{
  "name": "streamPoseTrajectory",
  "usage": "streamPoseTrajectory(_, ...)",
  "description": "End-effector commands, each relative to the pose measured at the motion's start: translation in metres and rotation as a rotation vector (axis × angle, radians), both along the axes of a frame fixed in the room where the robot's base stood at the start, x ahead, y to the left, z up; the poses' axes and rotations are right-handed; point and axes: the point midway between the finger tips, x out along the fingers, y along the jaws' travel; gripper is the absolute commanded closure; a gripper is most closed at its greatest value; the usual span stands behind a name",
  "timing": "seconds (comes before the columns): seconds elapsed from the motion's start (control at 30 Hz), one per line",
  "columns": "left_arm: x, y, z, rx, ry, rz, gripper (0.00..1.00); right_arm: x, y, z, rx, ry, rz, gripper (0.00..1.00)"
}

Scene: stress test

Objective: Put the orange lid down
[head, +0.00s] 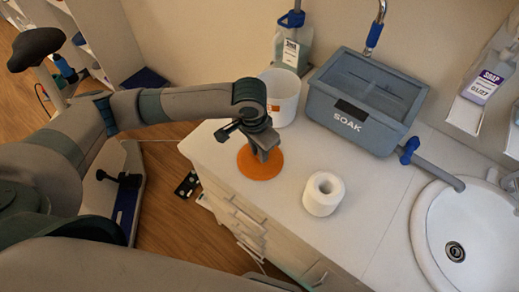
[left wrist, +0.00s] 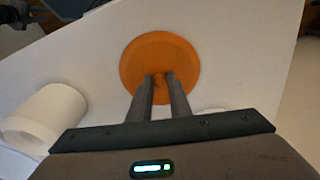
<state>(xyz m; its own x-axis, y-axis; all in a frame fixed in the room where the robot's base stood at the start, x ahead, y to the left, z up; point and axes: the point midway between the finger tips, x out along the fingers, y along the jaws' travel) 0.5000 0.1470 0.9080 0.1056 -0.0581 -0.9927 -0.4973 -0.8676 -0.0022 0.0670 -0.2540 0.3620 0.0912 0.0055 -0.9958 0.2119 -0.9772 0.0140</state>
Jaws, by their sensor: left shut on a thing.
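The orange lid (head: 258,166) is a flat round disc at the near left part of the white counter, close to its left edge. It also shows in the left wrist view (left wrist: 150,52). My left gripper (head: 262,150) is above the lid, with its fingers pointing down at the lid's middle. In the left wrist view the two fingers (left wrist: 159,78) are close together on a small part at the lid's centre. The lid looks flat, at or just above the counter; I cannot tell whether it touches. My right gripper is not in view.
A white paper roll (head: 323,194) stands right of the lid. A white tub (head: 280,97) is behind it. A grey bin marked SOAK (head: 367,98) and a bottle (head: 292,50) stand at the back. A round sink (head: 462,230) is at the right.

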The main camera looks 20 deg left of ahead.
Motion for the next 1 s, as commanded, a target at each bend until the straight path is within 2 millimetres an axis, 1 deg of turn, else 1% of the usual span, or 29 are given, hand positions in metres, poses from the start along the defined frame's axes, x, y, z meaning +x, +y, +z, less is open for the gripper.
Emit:
streamPoseTrajectory(0.2, 0.000, 0.000, -0.002, -0.001, 0.000, 0.000, 1.00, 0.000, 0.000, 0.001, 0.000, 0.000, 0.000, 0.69)
streamPoseTrajectory(0.23, 0.000, 0.000, -0.002, -0.001, 0.000, 0.000, 0.78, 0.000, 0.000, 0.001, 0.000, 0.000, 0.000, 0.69)
streamPoseTrajectory(0.3, 0.000, 0.000, -0.002, 0.000, -0.001, 0.000, 0.64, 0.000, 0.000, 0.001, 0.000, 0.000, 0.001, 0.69)
streamPoseTrajectory(0.6, 0.000, 0.000, -0.002, 0.000, -0.001, 0.000, 0.64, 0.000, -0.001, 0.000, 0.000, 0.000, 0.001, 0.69)
streamPoseTrajectory(0.73, 0.000, 0.000, 0.001, 0.000, -0.001, 0.000, 0.64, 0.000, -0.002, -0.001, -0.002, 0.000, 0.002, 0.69)
streamPoseTrajectory(0.87, -0.001, 0.000, 0.011, -0.002, -0.002, 0.000, 0.64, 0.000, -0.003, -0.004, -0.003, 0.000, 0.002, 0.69)
streamPoseTrajectory(1.0, -0.002, 0.001, 0.030, -0.002, -0.004, -0.001, 0.64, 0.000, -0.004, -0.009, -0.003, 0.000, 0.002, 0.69)
